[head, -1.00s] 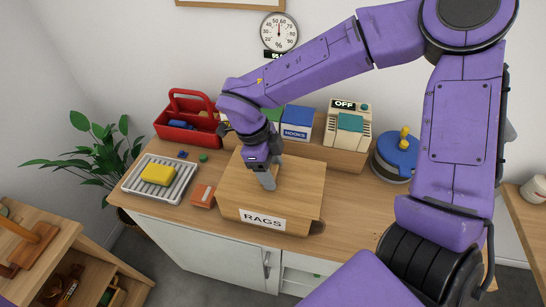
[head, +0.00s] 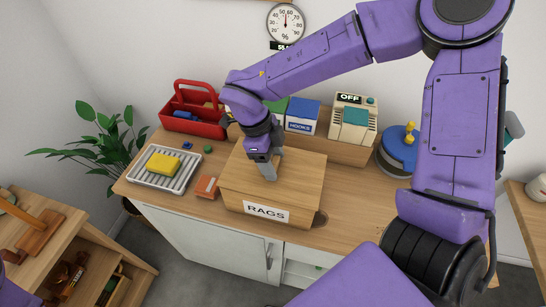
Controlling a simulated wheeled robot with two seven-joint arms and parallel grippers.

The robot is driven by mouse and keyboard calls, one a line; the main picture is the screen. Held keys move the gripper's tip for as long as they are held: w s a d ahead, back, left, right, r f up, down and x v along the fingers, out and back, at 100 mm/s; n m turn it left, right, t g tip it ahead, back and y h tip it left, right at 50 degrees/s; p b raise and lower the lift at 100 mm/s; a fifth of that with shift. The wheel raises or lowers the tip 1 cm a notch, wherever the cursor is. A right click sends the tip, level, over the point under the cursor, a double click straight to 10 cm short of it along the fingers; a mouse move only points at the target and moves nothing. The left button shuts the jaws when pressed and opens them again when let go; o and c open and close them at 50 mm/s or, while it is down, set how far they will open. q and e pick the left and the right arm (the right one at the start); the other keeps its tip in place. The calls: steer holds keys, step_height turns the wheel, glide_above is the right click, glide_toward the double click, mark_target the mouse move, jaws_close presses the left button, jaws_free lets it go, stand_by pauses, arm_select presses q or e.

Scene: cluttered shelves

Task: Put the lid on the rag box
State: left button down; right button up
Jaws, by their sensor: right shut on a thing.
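The wooden rag box (head: 240,206) with a white "RAGS" label (head: 266,211) stands on the wooden counter near its front edge. A flat wooden lid (head: 305,172) lies over its top, roughly in line with the box walls. My right gripper (head: 268,178) points down at the middle of the lid. Its jaws are shut on the lid's handle, which the fingers mostly hide. The inside of the box is hidden. My left gripper is out of view.
A grey ribbed tray (head: 185,181) with a yellow sponge (head: 163,163) and an orange box (head: 206,187) lie left of the box. Behind are a red tool caddy (head: 190,120), a blue box (head: 303,116) and a beige device (head: 354,119). A blue round container (head: 400,148) stands right.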

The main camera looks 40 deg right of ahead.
steer(key=shift+f, duration=0.35)
stand_by(0.5)
steer(key=o, duration=1.2)
steer(key=shift+c, duration=0.2)
steer(key=b+v, duration=0.1)
steer(key=v, duration=0.9)
steer(key=shift+r, duration=0.25)
